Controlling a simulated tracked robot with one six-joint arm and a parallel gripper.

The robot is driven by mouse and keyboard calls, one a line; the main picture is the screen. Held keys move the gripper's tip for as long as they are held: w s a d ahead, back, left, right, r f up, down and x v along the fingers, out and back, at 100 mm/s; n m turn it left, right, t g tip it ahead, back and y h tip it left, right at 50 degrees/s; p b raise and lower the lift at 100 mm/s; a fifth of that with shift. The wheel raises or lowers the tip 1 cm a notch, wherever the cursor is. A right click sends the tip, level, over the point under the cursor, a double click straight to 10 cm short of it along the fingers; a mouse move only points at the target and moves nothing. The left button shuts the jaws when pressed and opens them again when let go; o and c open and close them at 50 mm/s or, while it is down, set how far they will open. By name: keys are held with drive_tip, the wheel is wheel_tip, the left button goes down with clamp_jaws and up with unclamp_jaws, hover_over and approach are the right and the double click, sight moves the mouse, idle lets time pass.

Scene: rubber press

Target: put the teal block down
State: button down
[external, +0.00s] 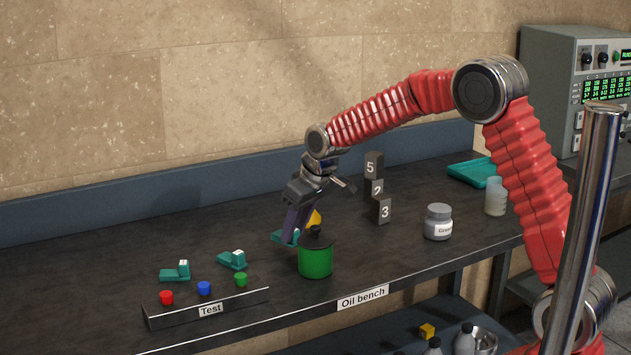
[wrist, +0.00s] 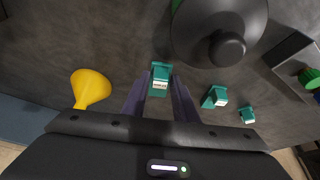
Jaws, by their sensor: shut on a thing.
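My gripper (external: 293,232) is shut on a teal block (external: 280,237) and points down over the bench, left of the green can. In the wrist view the teal block (wrist: 160,76) sits between the two fingertips (wrist: 160,98), with a small pale label on its near end. It is close to the bench top; I cannot tell whether it touches. Two other teal blocks lie on the bench to the left in the external view, one nearer the wall (external: 233,259) and one farther left (external: 174,273).
The green can (external: 316,264) with a dark knobbed lid stands just right of the gripper. A yellow funnel (wrist: 92,88) is behind it. The Test panel (external: 208,308) with red, blue and green buttons stands at the front left. Numbered blocks (external: 376,187) and a grey jar (external: 438,221) stand right.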

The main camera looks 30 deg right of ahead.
drive_tip(key=shift+f, duration=1)
drive_tip(key=c, duration=1.4)
unclamp_jaws()
drive_tip(key=shift+f, duration=0.1)
drive_tip(key=v, duration=1.2)
drive_tip(key=shift+s, duration=0.1)
